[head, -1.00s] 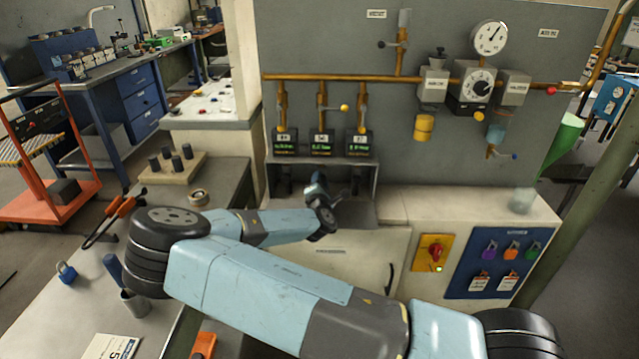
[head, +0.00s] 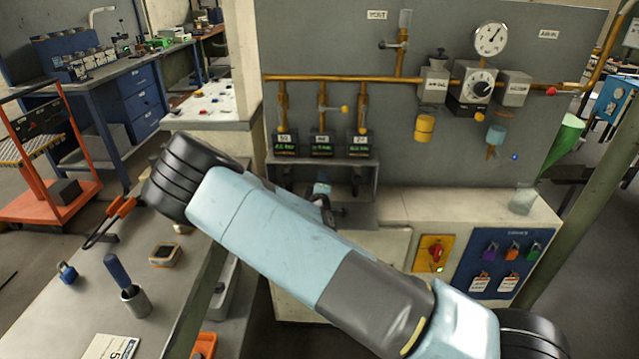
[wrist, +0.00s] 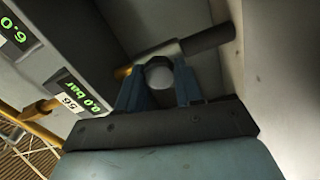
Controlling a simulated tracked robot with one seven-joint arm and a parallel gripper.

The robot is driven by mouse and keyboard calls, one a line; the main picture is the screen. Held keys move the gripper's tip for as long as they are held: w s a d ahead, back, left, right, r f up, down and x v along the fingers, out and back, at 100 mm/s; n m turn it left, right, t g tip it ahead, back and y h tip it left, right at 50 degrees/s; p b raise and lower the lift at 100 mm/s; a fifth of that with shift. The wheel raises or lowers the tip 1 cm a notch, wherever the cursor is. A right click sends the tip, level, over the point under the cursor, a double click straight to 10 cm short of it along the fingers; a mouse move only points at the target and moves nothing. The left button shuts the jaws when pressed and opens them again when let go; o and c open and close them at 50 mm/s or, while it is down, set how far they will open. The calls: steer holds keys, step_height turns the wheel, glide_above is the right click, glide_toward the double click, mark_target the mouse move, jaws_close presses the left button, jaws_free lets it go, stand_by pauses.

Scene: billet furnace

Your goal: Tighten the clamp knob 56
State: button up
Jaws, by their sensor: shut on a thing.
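The clamp knob (wrist: 159,77) shows in the wrist view as a pale round end between my jaws. A bar with a dark grip (wrist: 208,40) runs just beyond it to the upper right. My gripper (wrist: 158,69) has its two blue fingers on either side of the knob, shut on it. A label reading 56 (wrist: 69,100) sits beside a green display reading 0.0 bar (wrist: 91,95). In the head view my gripper (head: 322,190) is in the open bay (head: 366,190) under three displays, and the knob cannot be made out there.
A copper pipe (head: 340,78) with valves and a dial gauge (head: 490,38) run above.

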steer(key=shift+s+d+f+m, duration=0.2)
steer(key=shift+f+m, duration=0.1)
steer(key=shift+m, duration=0.4)
steer(key=o, duration=0.8)
steer(key=shift+w, duration=0.1)
steer(key=shift+o, duration=1.2)
steer(key=shift+a+r, duration=0.1)
steer(key=shift+r, duration=0.05)
steer(key=s, duration=1.3)
steer(key=shift+s+a, duration=0.25)
steer(key=shift+s, duration=0.1)
